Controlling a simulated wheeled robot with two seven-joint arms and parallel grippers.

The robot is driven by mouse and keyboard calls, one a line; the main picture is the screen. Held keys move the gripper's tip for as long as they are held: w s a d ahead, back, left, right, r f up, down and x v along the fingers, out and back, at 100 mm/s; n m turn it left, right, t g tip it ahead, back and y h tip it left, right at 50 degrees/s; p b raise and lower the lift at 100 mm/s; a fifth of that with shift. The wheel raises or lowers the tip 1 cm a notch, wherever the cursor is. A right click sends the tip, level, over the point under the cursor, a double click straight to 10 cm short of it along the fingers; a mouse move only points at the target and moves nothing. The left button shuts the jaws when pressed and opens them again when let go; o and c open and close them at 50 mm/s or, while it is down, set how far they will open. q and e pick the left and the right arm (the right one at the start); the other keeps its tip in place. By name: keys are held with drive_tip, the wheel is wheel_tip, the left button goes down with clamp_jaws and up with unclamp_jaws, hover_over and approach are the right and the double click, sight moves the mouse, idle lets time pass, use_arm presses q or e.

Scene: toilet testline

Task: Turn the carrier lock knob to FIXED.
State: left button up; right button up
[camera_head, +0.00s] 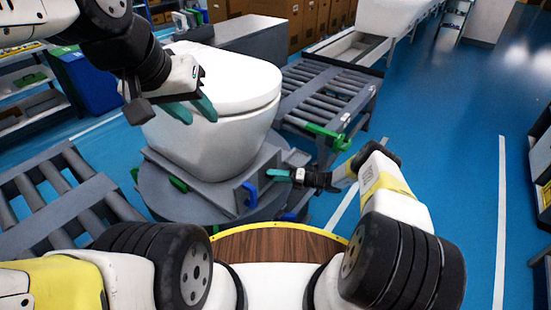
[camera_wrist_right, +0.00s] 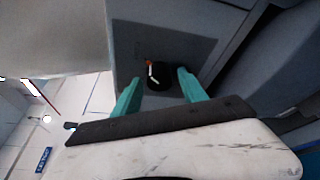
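The lock knob (camera_wrist_right: 161,76) is a small black knob with a white pointer line, on the dark grey face of the carrier (camera_wrist_right: 182,46) in the right wrist view. A red mark shows at the pointer's upper end. My right gripper (camera_wrist_right: 158,84) is open, its teal fingers either side of the knob with gaps visible. In the head view my right gripper (camera_head: 278,174) is at the carrier's front right; the knob cannot be made out there. My left gripper (camera_head: 198,107) is open and empty, in front of the white toilet (camera_head: 215,140).
The toilet stands on the carrier on a round grey turntable (camera_head: 165,199). A blue handle (camera_head: 250,195) is close to my right gripper. Roller conveyors stand at left (camera_head: 65,195) and behind right (camera_head: 325,95). The blue floor (camera_head: 450,130) at right is open.

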idle(0.3)
drive_tip(key=v, duration=0.7)
drive_tip(key=shift+s+d, duration=0.15)
drive_tip(key=shift+d, duration=0.25)
